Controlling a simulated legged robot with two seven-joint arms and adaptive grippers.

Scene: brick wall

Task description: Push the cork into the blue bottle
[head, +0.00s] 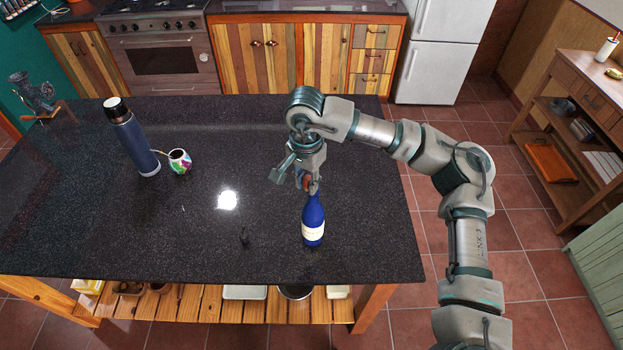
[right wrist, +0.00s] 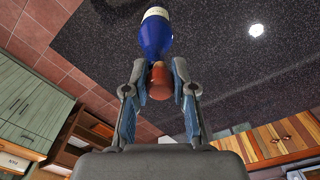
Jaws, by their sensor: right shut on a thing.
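The blue bottle (head: 313,222) with a pale label stands upright on the dark counter, near its front right part. My right gripper (head: 310,184) is directly above the bottle's neck, pointing down. In the right wrist view, my right gripper (right wrist: 159,72) has its fingers on both sides of a brown cork (right wrist: 159,85), and it is shut on it. The blue bottle (right wrist: 155,35) lies just beyond the fingertips, in line with the cork. The bottle's mouth is hidden, so I cannot tell how far the cork sits in it. My left gripper is not in view.
A dark blue flask (head: 133,140) and a colourful cup (head: 180,162) with a straw stand at the left on the black speckled counter (head: 100,230). A dark grinder (head: 32,92) stands at the far left corner.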

